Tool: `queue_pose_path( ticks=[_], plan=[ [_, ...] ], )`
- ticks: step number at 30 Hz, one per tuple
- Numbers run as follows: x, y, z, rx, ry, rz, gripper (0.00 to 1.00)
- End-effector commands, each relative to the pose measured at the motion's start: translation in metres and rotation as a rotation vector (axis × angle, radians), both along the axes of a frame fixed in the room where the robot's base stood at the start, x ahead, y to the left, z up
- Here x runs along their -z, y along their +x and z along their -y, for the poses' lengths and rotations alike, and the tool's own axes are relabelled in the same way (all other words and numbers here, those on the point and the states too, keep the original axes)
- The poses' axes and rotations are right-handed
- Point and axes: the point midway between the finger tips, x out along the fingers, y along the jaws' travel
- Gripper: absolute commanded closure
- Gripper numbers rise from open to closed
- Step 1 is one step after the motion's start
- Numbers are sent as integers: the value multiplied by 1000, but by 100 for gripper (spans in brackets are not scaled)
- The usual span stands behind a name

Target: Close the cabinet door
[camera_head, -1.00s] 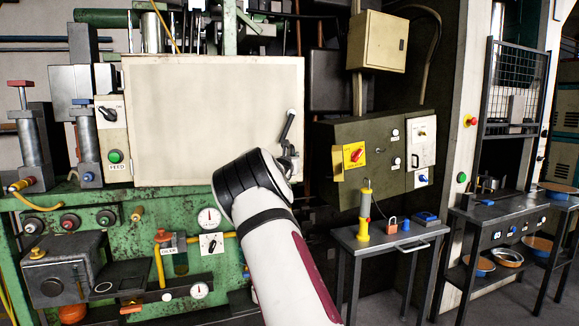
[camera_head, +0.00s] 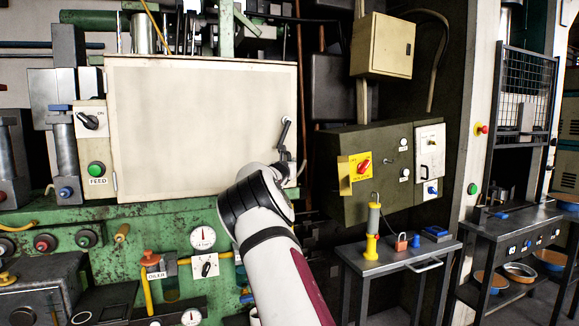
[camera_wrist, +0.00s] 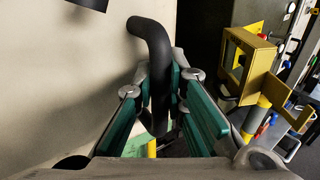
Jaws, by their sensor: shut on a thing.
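The cabinet door (camera_head: 195,125) is a large cream panel on the green machine in the head view. It fills the left side of the wrist view (camera_wrist: 65,65). Its dark lever handle (camera_head: 284,135) is near the right edge. In the wrist view the bent black handle (camera_wrist: 150,38) runs down between the green finger pads of my gripper (camera_wrist: 163,92). My gripper is shut on the handle. In the head view the fingers are mostly hidden behind my wrist. I cannot tell how far the door stands from its frame.
A dark control box (camera_head: 378,170) with a yellow switch plate stands right of the door. Below it a small metal table (camera_head: 385,262) carries a yellow lamp and a padlock. A knob panel (camera_head: 93,150) adjoins the door's left side. A cream wall box (camera_head: 383,45) hangs above.

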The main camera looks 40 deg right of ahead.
Motion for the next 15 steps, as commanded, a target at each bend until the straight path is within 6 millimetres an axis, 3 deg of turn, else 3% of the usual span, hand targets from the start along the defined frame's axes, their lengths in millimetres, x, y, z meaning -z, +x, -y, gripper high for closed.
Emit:
queue_pose_path(
  ticks=[7,8,10,15],
  plan=[
    [-4,4,-3,-8,-5,5,100],
    [-4,4,-3,-8,-5,5,86],
    [-4,4,-4,-9,-5,5,70],
    [-3,4,-3,-8,-3,4,67]
  ],
)
